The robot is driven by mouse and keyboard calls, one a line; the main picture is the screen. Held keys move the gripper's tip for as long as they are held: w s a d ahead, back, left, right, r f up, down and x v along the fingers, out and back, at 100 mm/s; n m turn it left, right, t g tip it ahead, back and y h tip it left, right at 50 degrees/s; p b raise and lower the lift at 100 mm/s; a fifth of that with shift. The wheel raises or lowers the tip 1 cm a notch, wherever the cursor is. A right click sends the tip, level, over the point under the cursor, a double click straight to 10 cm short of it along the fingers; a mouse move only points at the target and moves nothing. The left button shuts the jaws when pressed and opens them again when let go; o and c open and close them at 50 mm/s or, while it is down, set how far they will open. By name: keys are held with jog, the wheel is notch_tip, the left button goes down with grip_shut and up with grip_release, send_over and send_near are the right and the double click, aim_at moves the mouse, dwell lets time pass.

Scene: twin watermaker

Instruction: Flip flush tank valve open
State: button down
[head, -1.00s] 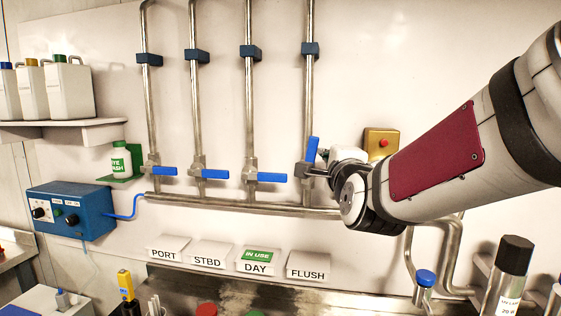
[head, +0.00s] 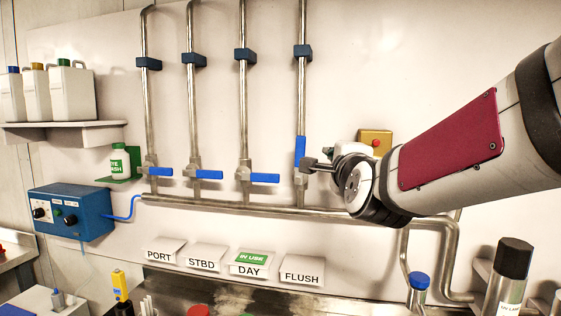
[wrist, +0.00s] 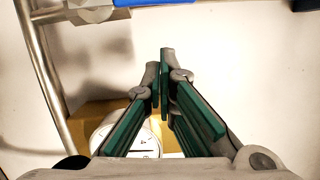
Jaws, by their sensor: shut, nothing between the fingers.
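The flush valve is the rightmost of the valves on the wall pipes, above the FLUSH label (head: 302,277). Its blue handle (head: 300,152) stands upright, in line with its pipe. In the wrist view the blue handle (wrist: 165,2) shows at the top edge, beside the grey valve body (wrist: 97,14). My gripper (head: 307,163) is shut and empty, just right of the handle's lower part in the head view. In the wrist view my gripper's fingertips (wrist: 160,58) are together, with wall showing between them and the handle. The valve body is partly hidden by my gripper in the head view.
Other blue handles (head: 159,172) (head: 209,175) (head: 265,178) lie sideways across their pipes. A manifold pipe (head: 240,207) runs below. A mustard box with a red button (head: 375,143) and a white gauge (wrist: 143,142) are close to my gripper. Bottles (head: 511,275) stand at lower right.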

jog(key=s, duration=1)
jog(key=s+a+f+n+g+y, duration=0.1)
jog(key=s+f+n+g+y, duration=0.2)
jog(key=s+f+n+g, duration=0.65)
jog(key=s+d+f+n+g+h, duration=0.1)
jog(key=s+d+f+n+g, duration=0.1)
jog(key=s+f+n, duration=0.3)
jog(key=s+d+f+n+g+p, duration=0.1)
jog(key=s+f+n, duration=0.4)
jog(key=s, duration=0.5)
jog(key=shift+d+f+g+h, duration=0.2)
jog(key=shift+d+g+h, duration=0.25)
jog(key=shift+g, duration=0.3)
jog(key=shift+n, duration=0.25)
